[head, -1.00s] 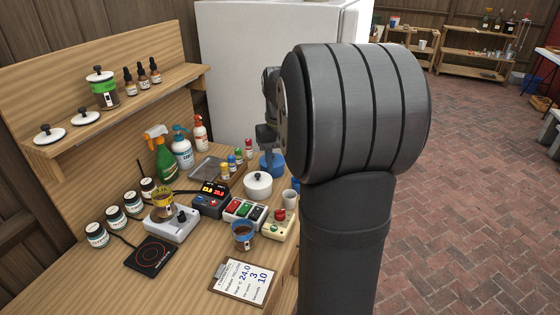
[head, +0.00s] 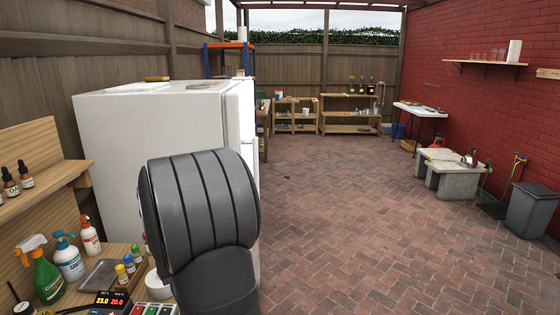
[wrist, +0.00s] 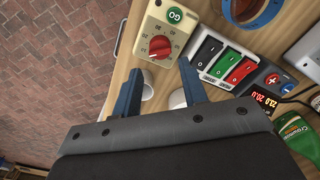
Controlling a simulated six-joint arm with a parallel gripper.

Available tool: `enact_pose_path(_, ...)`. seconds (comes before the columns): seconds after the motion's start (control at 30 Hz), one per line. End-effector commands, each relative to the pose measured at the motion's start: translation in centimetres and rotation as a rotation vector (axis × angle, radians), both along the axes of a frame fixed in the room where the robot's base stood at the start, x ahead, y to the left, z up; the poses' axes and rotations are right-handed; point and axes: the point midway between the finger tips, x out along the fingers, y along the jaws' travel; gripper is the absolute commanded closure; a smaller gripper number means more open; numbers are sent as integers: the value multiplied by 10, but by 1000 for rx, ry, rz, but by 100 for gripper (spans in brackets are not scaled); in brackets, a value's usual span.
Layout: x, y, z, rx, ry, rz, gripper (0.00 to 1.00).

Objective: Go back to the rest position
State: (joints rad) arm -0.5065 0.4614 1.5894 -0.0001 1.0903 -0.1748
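My gripper (wrist: 159,68) shows in the wrist view with its two blue fingers apart and nothing held between them. It is above the wooden bench, with the cream timer box (wrist: 165,35) and its red dial just beyond the fingertips. Pale round things, partly hidden, show beside and between the fingers. In the head view my gripper is hidden; only the large grey arm joint shows.
The wrist view shows a switch box (wrist: 224,62) with green, red and black switches. In the head view, spray bottles (head: 46,277) stand on the bench at lower left, a white fridge (head: 160,125) behind the arm. The brick floor (head: 350,220) is open to the right.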

Motion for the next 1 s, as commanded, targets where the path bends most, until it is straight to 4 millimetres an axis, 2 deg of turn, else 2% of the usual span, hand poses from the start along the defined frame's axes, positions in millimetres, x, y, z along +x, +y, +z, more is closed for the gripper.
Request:
enact_pose_path(0.03, -1, 0, -12, -3, 5, 0, 61)
enact_pose_path(0.2, -1, -1, -40, -2, 4, 0, 61)
enact_pose_path(0.4, 0, 0, -59, -1, 2, 0, 61)
enact_pose_path(0.83, 0, 0, -62, 0, 0, 2, 61)
enact_pose_path(1.0, 0, 0, -52, 1, -2, 0, 61)
